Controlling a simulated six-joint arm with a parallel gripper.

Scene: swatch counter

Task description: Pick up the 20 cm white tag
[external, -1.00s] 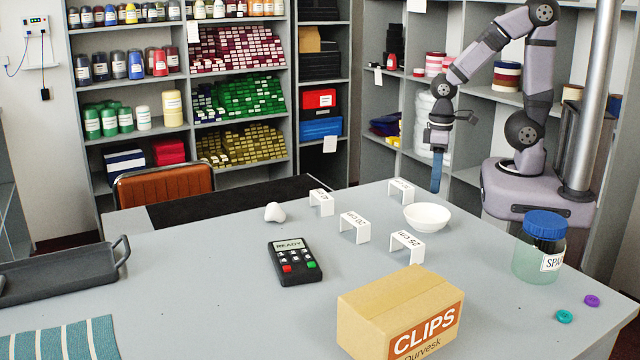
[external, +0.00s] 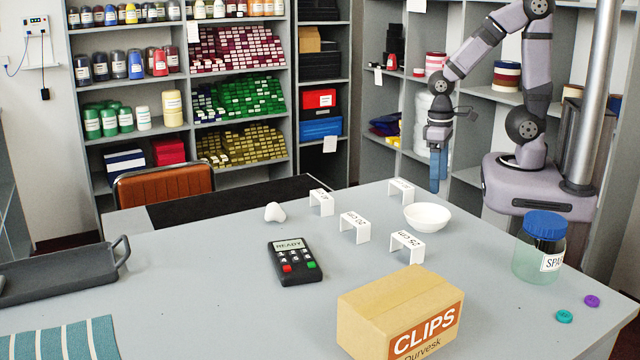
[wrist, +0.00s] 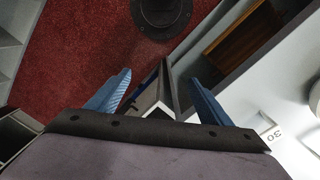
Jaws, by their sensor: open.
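The 20 cm white tag (external: 355,222) is a small folded stand on the grey counter, with its lettering upside down in the external view. Other white tags stand around it: the 25 cm tag (external: 407,240), one at the left (external: 321,198) and one at the back (external: 401,186). My gripper (external: 438,188) is open and empty, fingers pointing down, beyond the counter's back edge and behind and right of the 20 cm tag. In the wrist view its blue fingers (wrist: 160,80) stand apart over the floor. A tag marked 30 (wrist: 272,134) shows at the right there.
A white bowl (external: 427,217) stands close to the tags on the right. A card terminal (external: 295,262), a white lump (external: 274,212), a CLIPS box (external: 400,310) and a blue-lidded jar (external: 541,250) are also on the counter. Shelves stand behind my arm.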

